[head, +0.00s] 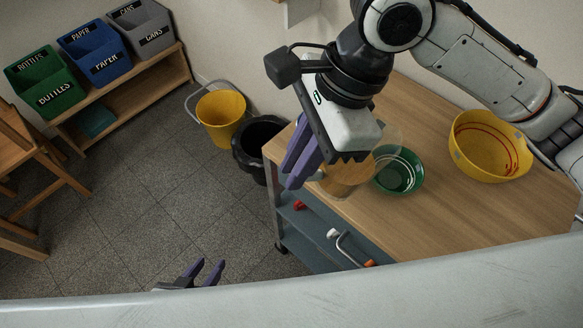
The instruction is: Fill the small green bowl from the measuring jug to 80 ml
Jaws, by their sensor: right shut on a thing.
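The measuring jug (347,180) is clear with amber contents, and my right gripper (303,168) is shut on it. The gripper and wrist hide part of the jug. The jug is at the table's left side, its clear part overlapping the left edge of the small green bowl (413,182) in the head view. I cannot tell how far it is tilted, or the gap between them. The bowl stands upright on the wooden table and shows pale rings inside. I cannot tell its fill level. My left gripper (208,272) is open and empty, low over the floor side.
A large yellow bowl (488,147) with red lines stands right of the green bowl on the table (450,215). A blue shelf (320,238) with small items is below. A yellow bucket (221,112) and black bin (250,135) stand beside the table.

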